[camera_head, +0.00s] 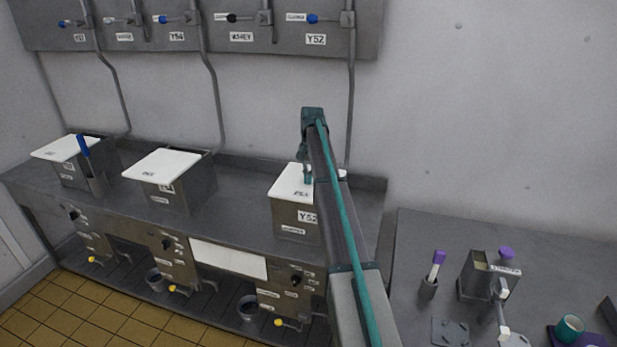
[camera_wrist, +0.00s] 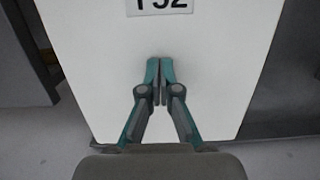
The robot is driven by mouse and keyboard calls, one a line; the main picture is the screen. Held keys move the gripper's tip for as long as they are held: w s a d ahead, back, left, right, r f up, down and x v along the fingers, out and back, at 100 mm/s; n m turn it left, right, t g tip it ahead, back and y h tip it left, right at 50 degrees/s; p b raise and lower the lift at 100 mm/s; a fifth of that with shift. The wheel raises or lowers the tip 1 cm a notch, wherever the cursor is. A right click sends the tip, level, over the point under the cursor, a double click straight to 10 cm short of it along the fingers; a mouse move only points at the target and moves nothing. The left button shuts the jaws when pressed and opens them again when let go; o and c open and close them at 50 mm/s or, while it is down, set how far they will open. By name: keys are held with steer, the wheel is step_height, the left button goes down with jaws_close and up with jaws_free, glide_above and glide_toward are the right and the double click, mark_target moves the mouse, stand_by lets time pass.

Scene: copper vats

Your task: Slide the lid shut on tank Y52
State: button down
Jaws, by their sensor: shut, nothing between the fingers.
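Tank Y52 (camera_head: 291,222) is a grey metal box on the counter, with a "Y52" label on its front. Its white lid (camera_head: 287,182) lies flat on top. My arm hides the right part of the tank and lid, so I cannot tell how much of the opening is uncovered. My gripper (camera_head: 307,178) is over the lid, pointing down. In the wrist view my gripper (camera_wrist: 160,68) has its fingertips together with nothing between them. The lid (camera_wrist: 215,65) fills the middle of that view, with a "Y52" label (camera_wrist: 160,5) at the top edge. Contact with the lid cannot be told.
Two more tanks with white lids stand to the left, the middle one (camera_head: 180,190) and the far-left one (camera_head: 75,170). A wall panel (camera_head: 270,35) with valves hangs above, with pipes running down. A side table (camera_head: 410,255) at right holds small items.

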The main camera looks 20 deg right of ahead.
steer(key=shift+w+d+f, duration=0.3)
steer(key=shift+w+d, duration=0.4)
steer(key=shift+d, duration=0.05)
steer(key=shift+w+d+r+p, duration=0.15)
steer(key=shift+r+p, duration=0.15)
steer(key=shift+r, duration=0.35)
steer(key=shift+r, duration=0.1)
